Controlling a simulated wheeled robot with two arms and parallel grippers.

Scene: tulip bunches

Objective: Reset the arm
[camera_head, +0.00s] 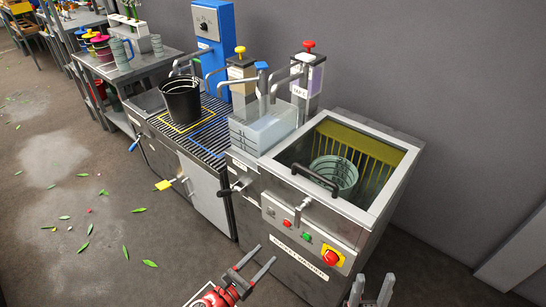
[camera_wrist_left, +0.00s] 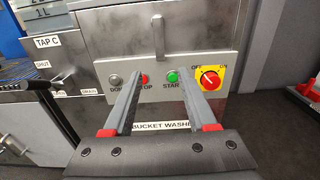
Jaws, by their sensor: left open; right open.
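My left gripper (camera_head: 250,271) is open and empty in front of the bucket washer (camera_head: 300,262). In the left wrist view its two fingers (camera_wrist_left: 153,95) stand apart before the washer's panel (camera_wrist_left: 225,65), with nothing between them but the panel behind. My right gripper (camera_head: 371,291) shows at the bottom edge of the head view, open and empty. Both grippers are apart from the washer, as far as I can see. The rest of the right arm is out of view.
A pale green bucket (camera_head: 333,177) sits inside the open washer. A black bucket (camera_head: 181,101) stands on the slatted counter to the left. A handle (camera_head: 315,181) sticks up at the washer's front rim. Leaves (camera_head: 82,248) lie on the floor.

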